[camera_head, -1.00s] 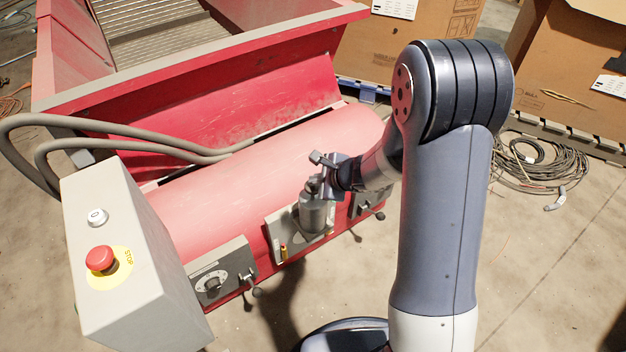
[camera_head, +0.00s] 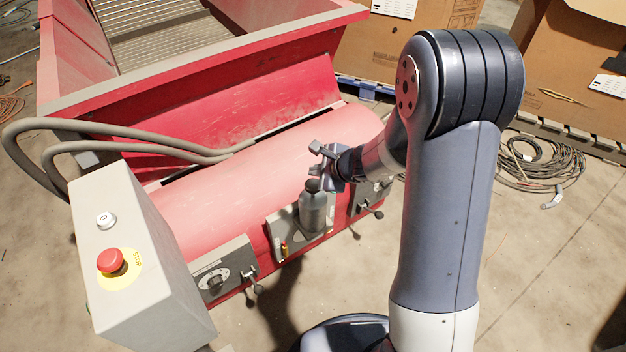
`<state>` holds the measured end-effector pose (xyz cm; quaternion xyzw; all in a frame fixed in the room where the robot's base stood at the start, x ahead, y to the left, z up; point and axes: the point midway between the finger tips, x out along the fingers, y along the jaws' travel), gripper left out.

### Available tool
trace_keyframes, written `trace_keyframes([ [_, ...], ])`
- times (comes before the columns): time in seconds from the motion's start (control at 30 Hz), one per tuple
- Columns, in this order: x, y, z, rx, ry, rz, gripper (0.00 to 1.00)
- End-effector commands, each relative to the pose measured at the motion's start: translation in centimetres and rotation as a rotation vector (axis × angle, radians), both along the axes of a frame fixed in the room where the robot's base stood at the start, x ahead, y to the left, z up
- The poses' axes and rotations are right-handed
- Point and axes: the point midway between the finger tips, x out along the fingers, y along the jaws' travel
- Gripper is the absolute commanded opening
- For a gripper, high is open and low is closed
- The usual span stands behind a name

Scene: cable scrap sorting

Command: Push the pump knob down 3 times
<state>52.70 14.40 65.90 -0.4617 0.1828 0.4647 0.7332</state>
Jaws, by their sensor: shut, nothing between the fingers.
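The pump (camera_head: 313,212) is a grey cylinder standing upright on a small plate on the front of the red machine. Its dark knob (camera_head: 312,186) shows at the top. My gripper (camera_head: 322,180) is shut and empty, just above and slightly right of the knob. In this view I cannot tell whether the fingertips touch the knob or sit a little above it.
A grey control box (camera_head: 140,262) with a red stop button (camera_head: 111,260) stands at the left. A dial panel (camera_head: 222,272) with a small lever is left of the pump, and another valve panel (camera_head: 368,196) is right of it. Grey hoses (camera_head: 110,143) run across the machine at the left.

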Motion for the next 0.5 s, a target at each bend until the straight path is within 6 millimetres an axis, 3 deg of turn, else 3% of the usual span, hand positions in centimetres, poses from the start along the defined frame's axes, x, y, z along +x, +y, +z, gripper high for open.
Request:
trace_keyframes([
  [0.23,0.0,0.0,2.9,0.0,-0.001,0.0,0.0],
  [0.5,0.0,0.0,3.0,0.0,0.0,0.0,0.0],
])
